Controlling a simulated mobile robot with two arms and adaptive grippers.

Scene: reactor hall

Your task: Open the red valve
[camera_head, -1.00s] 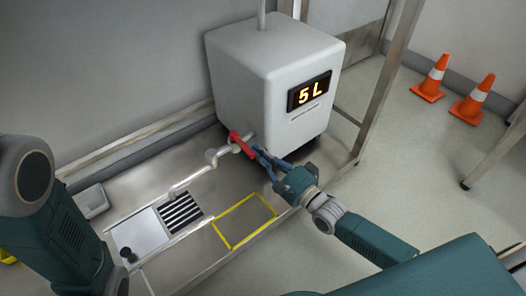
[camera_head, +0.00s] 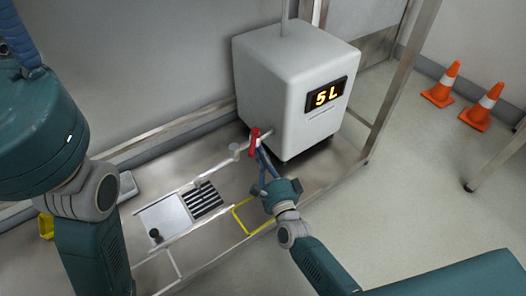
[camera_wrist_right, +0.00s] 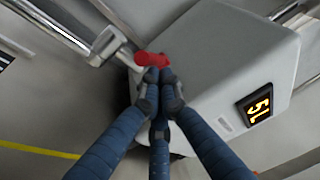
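The red valve (camera_head: 254,141) is a short red handle on the pipe at the left side of the white tank (camera_head: 285,75). In the right wrist view the red handle (camera_wrist_right: 152,59) is at the fingertips, its lower end hidden by them. My right gripper (camera_head: 261,153) has its blue fingers drawn together at the handle's lower end; the tips also show close together in the wrist view (camera_wrist_right: 159,84). They look shut on the handle. My left arm is at the left edge, with a blue ribbed part (camera_head: 20,38) at the top; its grip is unclear.
The tank's display (camera_head: 328,95) reads 5 L. A metal bench (camera_head: 315,168) carries the tank, the pipe, a black-striped grate (camera_head: 203,200) and a yellow outlined square (camera_head: 236,222). Two orange cones (camera_head: 441,84) stand on the floor at right. A metal frame post (camera_head: 398,85) rises beside the tank.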

